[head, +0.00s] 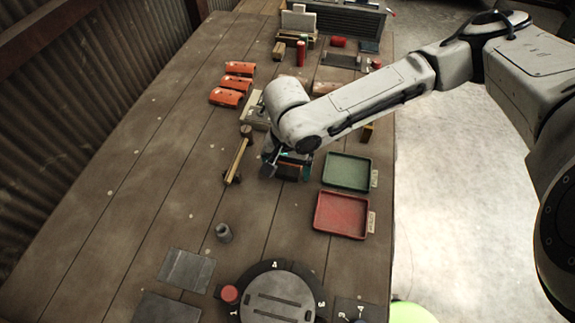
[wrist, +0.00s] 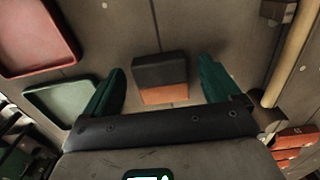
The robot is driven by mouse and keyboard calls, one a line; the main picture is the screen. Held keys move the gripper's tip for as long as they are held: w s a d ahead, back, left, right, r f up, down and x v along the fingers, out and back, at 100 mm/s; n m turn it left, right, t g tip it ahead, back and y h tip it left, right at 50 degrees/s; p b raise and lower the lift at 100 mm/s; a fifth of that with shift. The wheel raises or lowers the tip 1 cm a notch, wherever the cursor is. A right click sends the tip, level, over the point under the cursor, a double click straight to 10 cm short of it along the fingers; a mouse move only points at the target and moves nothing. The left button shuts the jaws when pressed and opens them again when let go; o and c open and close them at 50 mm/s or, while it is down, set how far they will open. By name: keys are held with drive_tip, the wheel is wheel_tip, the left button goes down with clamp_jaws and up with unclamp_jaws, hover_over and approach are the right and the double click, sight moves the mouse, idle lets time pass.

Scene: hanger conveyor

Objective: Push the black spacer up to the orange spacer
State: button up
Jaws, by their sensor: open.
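In the wrist view a black spacer (wrist: 160,70) lies on the wooden table between my gripper's fingers. An orange spacer (wrist: 165,95) lies directly against or very close to its lower side in that view; I cannot tell whether a thin gap remains. My gripper (wrist: 162,78) is open, with one green finger to each side of the pair and clear table between each finger and the blocks. In the head view my gripper (head: 287,166) is low over the table, and the arm and fingers hide most of the spacers.
A green tray (head: 346,156) and a red tray (head: 341,234) stand to the right. A bar on dark end blocks (head: 237,160) lies to the left. Orange parts (head: 232,83) lie farther back. A grey cylinder (head: 223,232) and a round fixture (head: 277,295) are nearer.

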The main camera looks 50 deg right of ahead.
sight(288, 170)
wheel_tip(288, 170, up, 11)
drive_tip(key=shift+b, duration=0.3)
idle(0.5)
drive_tip(key=shift+f, duration=0.1)
idle(0.4)
